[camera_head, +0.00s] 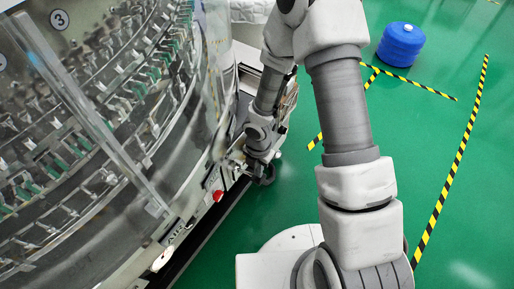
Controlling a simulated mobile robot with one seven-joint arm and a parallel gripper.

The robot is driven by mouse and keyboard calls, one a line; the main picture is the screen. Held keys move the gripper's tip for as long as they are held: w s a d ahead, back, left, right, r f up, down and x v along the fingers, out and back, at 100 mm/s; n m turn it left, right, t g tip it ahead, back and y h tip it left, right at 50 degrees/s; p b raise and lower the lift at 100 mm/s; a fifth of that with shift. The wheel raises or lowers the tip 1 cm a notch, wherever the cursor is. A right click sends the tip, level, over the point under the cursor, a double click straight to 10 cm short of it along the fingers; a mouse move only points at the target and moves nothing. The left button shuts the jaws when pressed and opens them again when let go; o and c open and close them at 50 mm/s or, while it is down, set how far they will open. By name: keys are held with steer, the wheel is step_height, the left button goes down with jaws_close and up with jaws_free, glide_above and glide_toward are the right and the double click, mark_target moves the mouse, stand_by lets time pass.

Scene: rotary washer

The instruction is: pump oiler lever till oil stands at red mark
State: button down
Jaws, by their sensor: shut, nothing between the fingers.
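My gripper (240,166) is at the lower side of the washer, at the end of my arm that reaches down from the top of the view. It is close against the machine's edge; its fingers are small and partly hidden, and they are shut with nothing held. I cannot tell whether they touch anything. The oiler, its lever, the oil level and the red mark cannot be made out in this view.
The rotary washer (100,130) fills the left behind a clear curved cover, with rows of metal clips inside. A red knob (217,195) sits on its lower edge. A blue drum (401,45) stands at the back right. Yellow-black tape (450,165) marks the open green floor (420,130).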

mark_target(258, 179)
steer(key=shift+f, duration=0.1)
stand_by(0.3)
step_height(258, 179, down, 6)
steer(key=b, duration=0.5)
steer(key=shift+w+a, duration=0.1)
step_height(258, 179, up, 8)
steer(key=p, duration=0.7)
steer(key=shift+f, duration=0.1)
